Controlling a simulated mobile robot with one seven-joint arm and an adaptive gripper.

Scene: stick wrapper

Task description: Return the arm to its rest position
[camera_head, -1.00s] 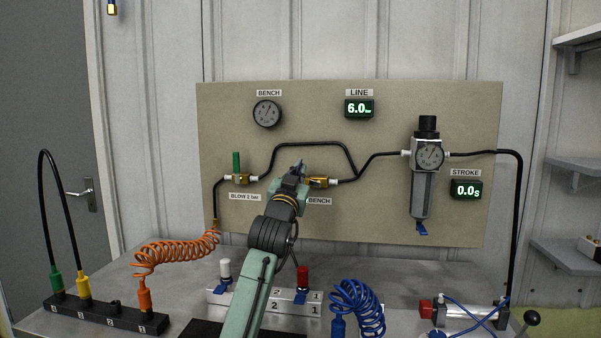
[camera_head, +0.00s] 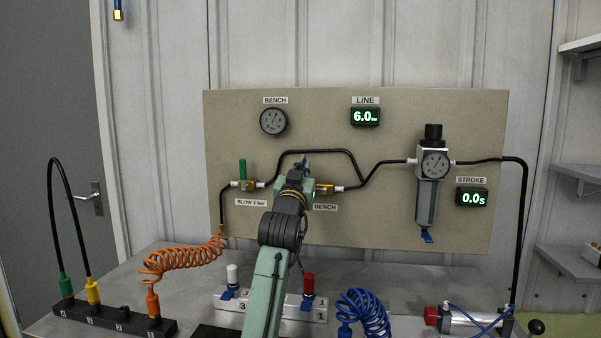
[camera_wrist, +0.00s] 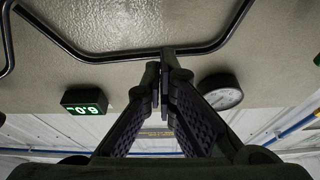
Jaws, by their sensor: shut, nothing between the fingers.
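My gripper (camera_head: 305,164) is at the end of my green arm, raised in front of the beige panel (camera_head: 400,120), and its tips overlap the black pipework in the head view. In the wrist view my gripper (camera_wrist: 164,70) is shut, with its dark ribbed fingers brought together and nothing between them. The black pipe (camera_wrist: 110,57) and the round gauge (camera_wrist: 220,92) show beyond the fingers. I cannot tell the exact gap between the fingertips and the pipe.
The bench carries an orange coiled hose (camera_head: 180,261), a blue coiled hose (camera_head: 362,312), a white valve block (camera_head: 233,298) and a black socket strip (camera_head: 100,317). A regulator (camera_head: 428,195) hangs on the panel's right. Above the panel is clear.

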